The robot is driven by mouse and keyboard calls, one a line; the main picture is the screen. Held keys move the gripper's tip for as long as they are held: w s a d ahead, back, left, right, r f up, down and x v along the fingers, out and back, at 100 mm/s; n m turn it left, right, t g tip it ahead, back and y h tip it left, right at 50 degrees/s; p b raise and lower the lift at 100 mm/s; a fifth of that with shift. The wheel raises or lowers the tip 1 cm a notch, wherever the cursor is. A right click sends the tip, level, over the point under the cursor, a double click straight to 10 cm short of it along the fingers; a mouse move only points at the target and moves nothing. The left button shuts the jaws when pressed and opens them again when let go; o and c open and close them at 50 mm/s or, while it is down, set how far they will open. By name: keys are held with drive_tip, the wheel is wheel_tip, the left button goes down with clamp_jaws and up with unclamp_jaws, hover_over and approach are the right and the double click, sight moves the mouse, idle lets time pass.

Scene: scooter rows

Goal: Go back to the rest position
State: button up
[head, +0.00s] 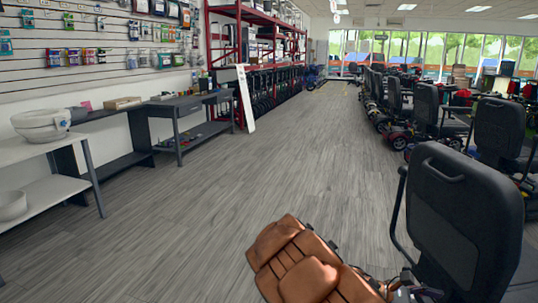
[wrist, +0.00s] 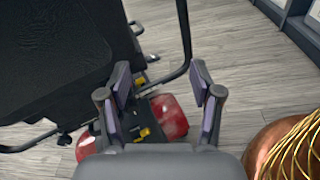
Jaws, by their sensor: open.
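My gripper (wrist: 162,92) shows in the wrist view with its two dark fingers spread apart and nothing between them. It points down past a black scooter seat (wrist: 55,55), which fills the left of that view. Red scooter bodywork (wrist: 168,118) and grey floor lie beyond the fingers. In the head view my copper-brown arm comes up from the bottom edge beside the near scooter seat (head: 465,215). My gripper's fingers cannot be made out there. From these views I cannot tell whether the gripper touches the scooter.
A row of scooters (head: 425,110) runs down the right side. On the left stand a white shelf table (head: 50,190) with a white bowl (head: 40,125), a dark bench (head: 180,104) and a leaning white board (head: 244,98). The wood-look aisle (head: 260,150) between is clear.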

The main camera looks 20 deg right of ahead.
drive_tip(key=s+a+r+m+y+p, duration=0.3)
drive_tip(key=s+a+r+m+p, duration=0.15)
drive_tip(key=r, duration=0.35)
drive_tip(key=s+a+r+m+y+p, duration=0.3)
drive_tip(key=a+r+p, duration=0.2)
drive_tip(key=r+p, duration=0.15)
drive_tip(key=s+a+r+m+t+y+p, duration=0.1)
drive_tip(key=s+a+r+t+y+p, duration=0.2)
drive_tip(key=a+r+p, duration=0.5)
drive_tip(key=s+a+r+m+t+y+p, duration=0.1)
drive_tip(key=s+a+r+t+y+p, duration=0.2)
drive_tip(key=a, duration=1.2)
wheel_tip(320, 180, up, 7)
drive_tip(key=y+p, duration=0.2)
drive_tip(key=p, duration=0.3)
drive_tip(key=shift+a+r, duration=0.15)
drive_tip(key=shift+a, duration=0.2)
